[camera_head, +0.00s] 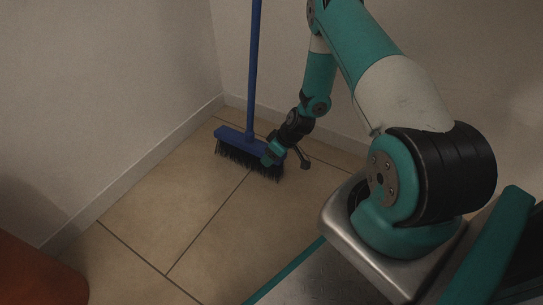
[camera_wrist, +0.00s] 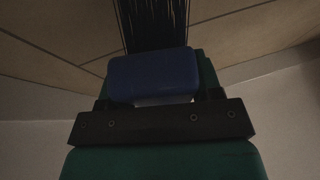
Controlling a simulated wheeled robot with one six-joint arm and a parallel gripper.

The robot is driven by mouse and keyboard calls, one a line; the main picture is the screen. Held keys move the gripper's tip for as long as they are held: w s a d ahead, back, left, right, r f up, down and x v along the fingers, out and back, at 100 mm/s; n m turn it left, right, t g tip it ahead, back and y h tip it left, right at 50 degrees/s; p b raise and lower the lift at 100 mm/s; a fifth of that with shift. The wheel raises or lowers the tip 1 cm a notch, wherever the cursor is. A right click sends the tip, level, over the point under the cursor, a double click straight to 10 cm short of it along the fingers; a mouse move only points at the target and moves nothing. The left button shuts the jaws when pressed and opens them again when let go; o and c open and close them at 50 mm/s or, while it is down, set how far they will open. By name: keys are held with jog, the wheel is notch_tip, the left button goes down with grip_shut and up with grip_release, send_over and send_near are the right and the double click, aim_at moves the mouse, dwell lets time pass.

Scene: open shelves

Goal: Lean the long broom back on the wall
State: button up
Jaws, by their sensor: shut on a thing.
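The long broom has a blue handle (camera_head: 254,70) and a blue head (camera_head: 232,137) with dark bristles (camera_head: 240,157). In the head view it stands near the room corner, bristles down at the floor, its handle nearly upright and running out of the top of the picture. My gripper (camera_head: 272,152) is low at the right end of the broom head and is shut on it. In the wrist view the blue end of the head (camera_wrist: 153,75) sits at the jaws (camera_wrist: 160,98), with the bristles beyond it. Whether the handle's top touches a wall is out of view.
Two pale walls (camera_head: 100,90) meet at the corner behind the broom, with a skirting board (camera_head: 140,165) along the floor. The tiled floor (camera_head: 190,215) in front is clear. A reddish-brown object (camera_head: 35,275) stands at the lower left edge.

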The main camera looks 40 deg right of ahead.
jog(key=o, duration=1.4)
jog(key=shift+p+v, duration=4.95)
jog(key=shift+v, duration=3.8)
